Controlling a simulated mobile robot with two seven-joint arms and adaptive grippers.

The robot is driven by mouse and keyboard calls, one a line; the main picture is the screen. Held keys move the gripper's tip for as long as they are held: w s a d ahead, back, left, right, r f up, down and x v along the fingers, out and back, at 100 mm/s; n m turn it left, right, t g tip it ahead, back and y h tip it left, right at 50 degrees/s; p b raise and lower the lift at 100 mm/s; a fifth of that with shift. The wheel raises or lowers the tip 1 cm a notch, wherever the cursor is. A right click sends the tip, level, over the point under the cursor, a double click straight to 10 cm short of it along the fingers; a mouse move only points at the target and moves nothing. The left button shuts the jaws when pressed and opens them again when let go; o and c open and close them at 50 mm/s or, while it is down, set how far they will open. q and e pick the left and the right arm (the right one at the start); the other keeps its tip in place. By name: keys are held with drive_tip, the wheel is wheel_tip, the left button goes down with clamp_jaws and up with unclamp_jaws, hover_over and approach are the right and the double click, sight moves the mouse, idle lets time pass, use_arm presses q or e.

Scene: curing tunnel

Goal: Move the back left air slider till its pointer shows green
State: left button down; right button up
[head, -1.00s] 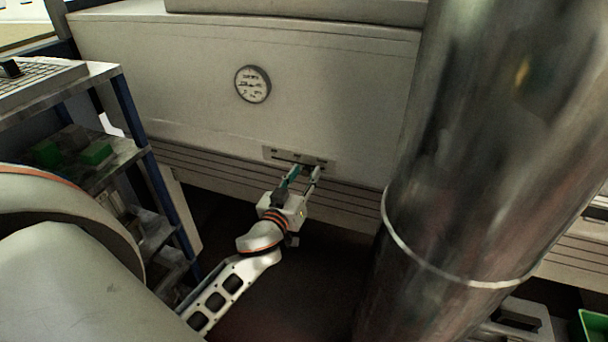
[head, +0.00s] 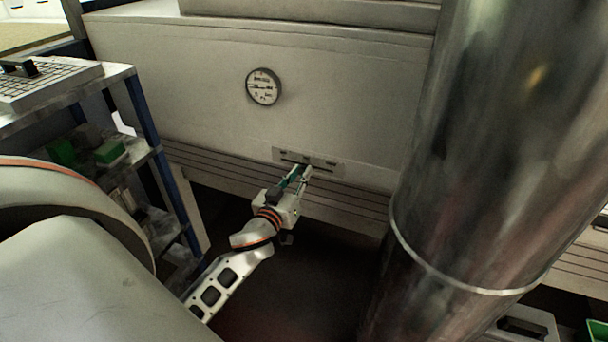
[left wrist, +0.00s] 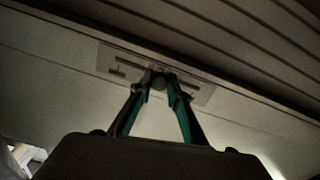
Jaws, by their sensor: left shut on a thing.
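The air slider is a pale plate with a dark slot (head: 325,164), set low in the cream tunnel wall. It also shows in the left wrist view (left wrist: 202,94). My left gripper (head: 301,171) is at the plate, its green-sided fingers shut on the slider's small dark knob (left wrist: 160,83). The fingers hide most of the knob in the head view. A round dial (head: 263,87) with a dark rim is on the wall above and to the left. Its pointer is too small to read, and I make out no green on it. My right gripper is not in view.
A blue-framed shelf (head: 144,103) with green boxes (head: 110,152) stands at the left, close to my left arm. A large shiny metal cylinder (head: 465,150) fills much of the right. Dark floor lies clear below the wall.

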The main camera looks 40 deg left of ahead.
use_arm(q)
drive_tip(key=c, duration=1.9)
unclamp_jaws()
drive_tip(key=v, duration=1.2)
drive_tip(key=s+d+f+m+g+h, duration=0.2)
drive_tip(key=s+d+f+m, duration=0.1)
drive_tip(key=d+f, duration=0.3)
drive_tip(key=s+d+f+m+g+h, duration=0.2)
drive_tip(key=s+d+f, duration=0.2)
drive_tip(key=f, duration=0.7)
drive_tip(key=s+d+f+m+g+h, duration=0.2)
drive_tip(key=s+d+f+m, duration=0.1)
drive_tip(key=d+f, duration=0.5)
drive_tip(key=shift+s+f+m+g+h, duration=0.2)
drive_tip(key=shift+s+m+g+h, duration=0.15)
drive_tip(key=shift+s, duration=0.55)
